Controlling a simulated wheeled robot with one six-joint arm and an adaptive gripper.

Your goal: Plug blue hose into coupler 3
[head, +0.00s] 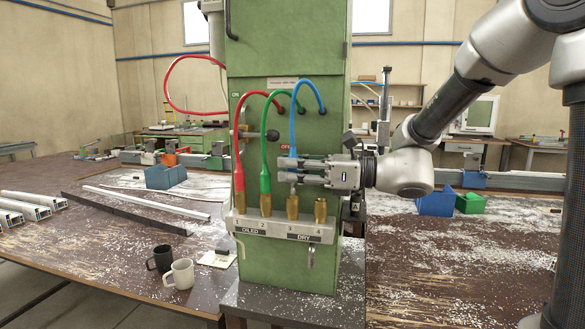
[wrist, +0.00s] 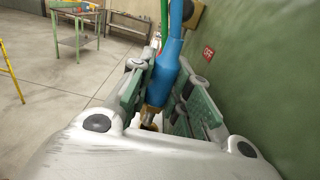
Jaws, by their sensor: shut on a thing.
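The blue hose (head: 306,84) arcs down from the green cabinet, and its thick blue end (wrist: 168,70) has a brass tip (wrist: 158,92). My gripper (head: 283,172) is shut on this end, its pads on both sides in the wrist view. The hose end stands about upright in line above coupler 3 (head: 292,207), third in the row on the grey manifold.
The red hose (head: 238,150) is on coupler 1 and the green hose (head: 265,180) on coupler 2. Coupler 4 (head: 320,210) is bare, right of coupler 3. The green cabinet (head: 285,55) stands close behind. Two mugs (head: 180,273) stand at lower left.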

